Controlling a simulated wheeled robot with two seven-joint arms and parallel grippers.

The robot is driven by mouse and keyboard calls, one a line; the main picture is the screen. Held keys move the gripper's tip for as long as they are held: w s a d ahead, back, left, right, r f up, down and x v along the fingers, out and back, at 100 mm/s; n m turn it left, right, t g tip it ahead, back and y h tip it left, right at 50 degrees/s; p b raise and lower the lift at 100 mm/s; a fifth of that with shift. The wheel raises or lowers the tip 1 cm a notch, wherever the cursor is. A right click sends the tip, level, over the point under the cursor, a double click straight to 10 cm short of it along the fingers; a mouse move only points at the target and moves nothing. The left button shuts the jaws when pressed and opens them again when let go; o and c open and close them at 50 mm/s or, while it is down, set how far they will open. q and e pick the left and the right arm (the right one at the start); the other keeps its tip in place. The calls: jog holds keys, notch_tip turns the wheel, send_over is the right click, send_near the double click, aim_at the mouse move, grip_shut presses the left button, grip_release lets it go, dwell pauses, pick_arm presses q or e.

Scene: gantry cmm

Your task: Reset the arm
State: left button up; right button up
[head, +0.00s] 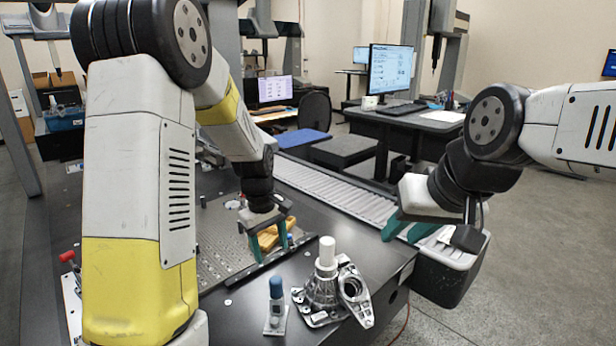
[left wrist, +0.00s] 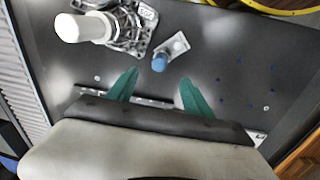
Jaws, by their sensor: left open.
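My left gripper (head: 271,250) is open, pointing down over the dark table top (head: 225,318) near the edge of the perforated plate. In the left wrist view its two teal fingers (left wrist: 158,80) are apart with nothing between them. My right gripper (head: 402,234) has its teal fingers apart, beside and above a grey bin (head: 445,278) at the table's right end. I cannot see anything held in it.
A metal casting (head: 322,300) with a white cylinder (head: 327,254) and a blue-topped probe piece (head: 276,290) stand at the table's front. A yellow-orange part (head: 266,243) lies behind my left fingers. A grey roller conveyor (head: 335,194) runs behind.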

pick_arm(q)
jog(key=s+a+r+m+t, duration=0.1)
jog(key=s+r+m, duration=0.3)
jog(key=s+r, duration=0.5)
jog(key=s+a+r+m+t+h, duration=0.1)
jog(key=s+r+m+t, duration=0.3)
jog(key=s+r, duration=0.6)
jog(key=shift+s+a+m, duration=0.3)
jog(key=shift+s+a, duration=0.05)
jog(key=shift+s, duration=0.2)
jog(key=shift+r, duration=0.1)
dwell(0.6)
